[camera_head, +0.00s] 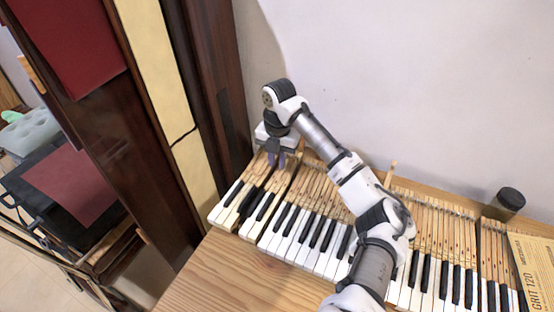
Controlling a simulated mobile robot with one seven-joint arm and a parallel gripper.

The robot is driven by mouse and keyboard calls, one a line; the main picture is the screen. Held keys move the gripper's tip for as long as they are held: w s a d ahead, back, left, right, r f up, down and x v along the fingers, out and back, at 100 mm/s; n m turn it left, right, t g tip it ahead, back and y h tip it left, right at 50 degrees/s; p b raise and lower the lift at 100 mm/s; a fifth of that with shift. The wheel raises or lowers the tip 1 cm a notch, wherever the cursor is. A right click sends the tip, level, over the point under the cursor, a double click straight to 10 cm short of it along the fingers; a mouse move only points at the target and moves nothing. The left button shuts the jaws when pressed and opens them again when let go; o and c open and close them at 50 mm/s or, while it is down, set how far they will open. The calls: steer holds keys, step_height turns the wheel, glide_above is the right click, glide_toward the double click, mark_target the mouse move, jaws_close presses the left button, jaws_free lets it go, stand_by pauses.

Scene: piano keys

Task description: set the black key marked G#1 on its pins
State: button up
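My gripper (277,160) is at the far left end of the keyboard, pointing down over the wooden rear parts of the keys. Its fingers are small and dark here, and I cannot tell whether they are apart or closed on a key. Black keys (248,202) lie just in front of it among the leftmost white keys (224,212). A dark gap runs back between these keys beneath the gripper. No marking such as G#1 is legible, so I cannot tell which black key it is. The pins under the keys are hidden.
The long row of keys (318,246) runs right along a wooden bench (228,282). My arm crosses above its middle. A dark wooden case stands close at the left, and a white wall behind. A black-lidded jar (509,199) and a GRIT 120 sandpaper sheet (537,262) are at the right.

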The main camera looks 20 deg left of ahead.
steer(key=shift+o, duration=0.4)
steer(key=o, duration=0.5)
steer(key=shift+r, duration=0.15)
steer(key=shift+r+p, duration=1.85)
steer(key=shift+r, duration=0.55)
